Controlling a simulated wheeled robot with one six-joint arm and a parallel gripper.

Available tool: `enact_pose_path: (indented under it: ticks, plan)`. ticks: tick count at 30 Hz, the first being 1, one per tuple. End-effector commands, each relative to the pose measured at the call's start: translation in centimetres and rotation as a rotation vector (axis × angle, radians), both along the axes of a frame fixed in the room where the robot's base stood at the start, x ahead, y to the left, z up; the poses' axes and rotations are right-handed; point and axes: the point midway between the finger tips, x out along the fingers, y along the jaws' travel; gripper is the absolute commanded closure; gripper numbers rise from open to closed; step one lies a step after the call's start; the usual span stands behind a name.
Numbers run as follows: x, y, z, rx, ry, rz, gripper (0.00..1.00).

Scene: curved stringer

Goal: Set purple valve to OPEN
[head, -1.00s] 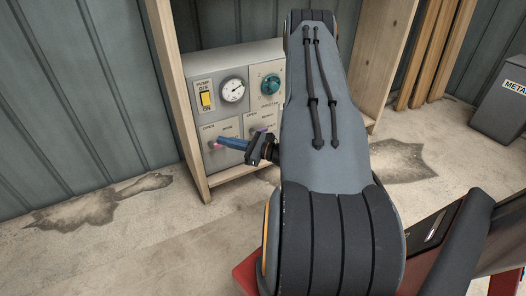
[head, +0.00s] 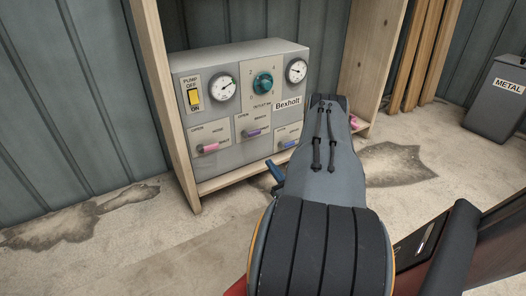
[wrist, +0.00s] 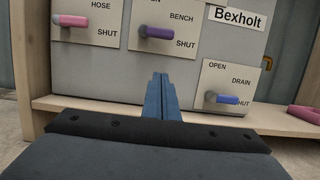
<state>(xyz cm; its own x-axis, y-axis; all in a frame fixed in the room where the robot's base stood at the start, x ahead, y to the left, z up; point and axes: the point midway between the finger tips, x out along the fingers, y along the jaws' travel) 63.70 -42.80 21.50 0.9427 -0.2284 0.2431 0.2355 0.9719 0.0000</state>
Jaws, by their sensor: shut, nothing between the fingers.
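The purple valve (head: 257,132) is on the middle plate of the grey panel, labelled BENCH. In the wrist view the purple valve (wrist: 158,32) has its handle lying about level, extending right on the SHUT side of its plate. My gripper (wrist: 159,76) has its blue fingers closed together and empty, pointing at the panel just below that valve and apart from it. In the head view the blue fingertips of my gripper (head: 274,170) show low in front of the panel; my arm hides the rest.
A pink HOSE valve (wrist: 75,21) is to the left and a blue-violet DRAIN valve (wrist: 227,99) lower right. Above are a yellow pump switch (head: 194,98), a teal dial (head: 263,83) and two gauges. Wooden posts (head: 165,100) flank the panel. A pink object (head: 356,123) lies on the shelf.

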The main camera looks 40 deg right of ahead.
Motion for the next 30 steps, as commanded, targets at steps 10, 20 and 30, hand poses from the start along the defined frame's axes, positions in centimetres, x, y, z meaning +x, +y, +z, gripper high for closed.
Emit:
enact_pose_path:
  ticks: [10, 20, 30]
  plan:
    - [5.4, -1.1, 1.1, -0.003, -0.001, 0.005, 1.0]
    - [9.3, -2.2, 3.8, -0.001, 0.0, 0.001, 1.0]
    - [9.2, -2.1, 6.2, 0.0, 0.0, 0.002, 1.0]
